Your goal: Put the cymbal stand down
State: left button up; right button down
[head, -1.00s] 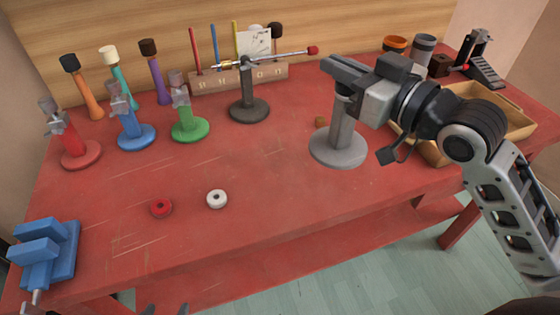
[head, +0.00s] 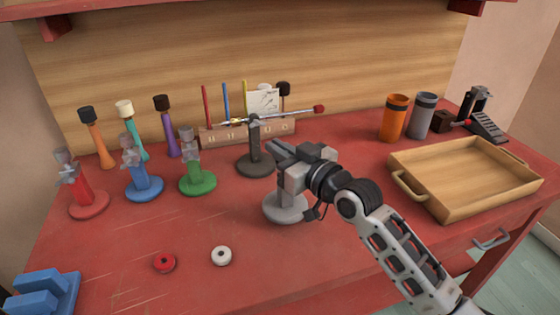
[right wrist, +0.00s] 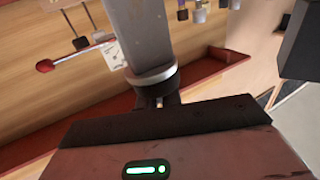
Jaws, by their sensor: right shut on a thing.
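The cymbal stand, which I take to be the grey stand with a round base (head: 285,209), is upright over the front middle of the red table. My right gripper (head: 284,158) is shut on its upper post, and hides much of the top. I cannot tell whether the base touches the table. In the right wrist view the grey post (right wrist: 140,35) with a light collar runs up from the gripper. My left gripper is not in view.
A dark stand (head: 255,163) with a mallet lying across it is close behind left. Green (head: 198,183), blue (head: 144,188) and red (head: 89,204) stands are further left. A red ring (head: 164,262) and white ring (head: 221,256) lie in front. A wooden tray (head: 408,184) is right, with clear table between.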

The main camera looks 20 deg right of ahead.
notch_tip(320, 180, down, 3)
jog(key=shift+d+r, duration=0.1)
jog(key=shift+f, duration=0.2)
jog(key=c, duration=1.6)
grip_release()
